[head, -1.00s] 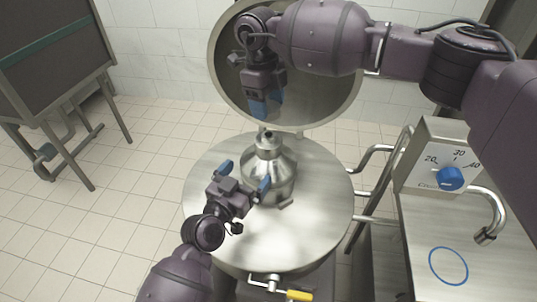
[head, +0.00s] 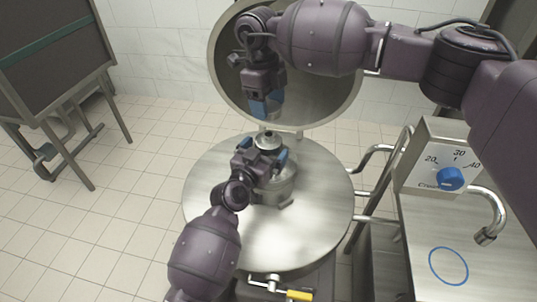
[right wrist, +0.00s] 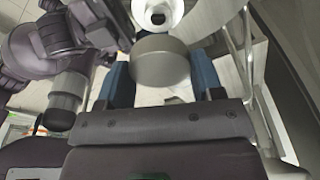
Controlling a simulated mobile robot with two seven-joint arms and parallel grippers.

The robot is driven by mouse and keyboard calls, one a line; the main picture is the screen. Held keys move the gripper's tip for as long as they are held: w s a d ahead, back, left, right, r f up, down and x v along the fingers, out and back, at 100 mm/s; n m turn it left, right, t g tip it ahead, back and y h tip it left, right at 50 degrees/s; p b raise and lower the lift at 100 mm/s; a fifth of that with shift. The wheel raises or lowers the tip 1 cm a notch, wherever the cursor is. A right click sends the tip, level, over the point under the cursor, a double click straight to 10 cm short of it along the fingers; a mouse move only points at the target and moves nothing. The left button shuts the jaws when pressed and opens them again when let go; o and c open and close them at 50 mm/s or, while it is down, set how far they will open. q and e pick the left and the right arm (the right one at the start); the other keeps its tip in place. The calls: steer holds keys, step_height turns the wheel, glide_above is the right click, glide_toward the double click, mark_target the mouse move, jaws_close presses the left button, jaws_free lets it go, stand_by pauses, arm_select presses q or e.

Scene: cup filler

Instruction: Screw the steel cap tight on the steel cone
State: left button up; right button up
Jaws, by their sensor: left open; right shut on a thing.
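The steel cone (head: 275,188) stands on the round steel table (head: 320,225), its neck (head: 268,139) pointing up. My left gripper (head: 262,154) is open at the cone's upper part, one blue finger on each side of it; I cannot tell whether they touch it. My right gripper (head: 265,106) points down above the neck, with a gap between. In the right wrist view my right gripper (right wrist: 160,85) is shut on the round grey steel cap (right wrist: 161,62). The cone's neck (right wrist: 158,14) shows beyond the cap. In the head view I cannot make the cap out clearly.
A large round steel lid (head: 333,105) stands open behind my right gripper. To the right are bent steel pipes (head: 372,150), a dial panel with a blue knob (head: 450,179) and a tap (head: 487,234). A yellow-handled valve (head: 299,295) is at the table's front.

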mark_target(270, 135)
arm_select(q)
steer(key=shift+c, duration=0.2)
steer(key=c, duration=1.2)
steer(key=shift+s+f, duration=0.1)
steer(key=shift+f, duration=0.05)
steer(key=shift+c, duration=0.2)
arm_select(e)
steer(key=shift+f, duration=2.4)
arm_select(q)
steer(key=shift+f, duration=0.1)
arm_select(e)
steer(key=shift+f, duration=0.15)
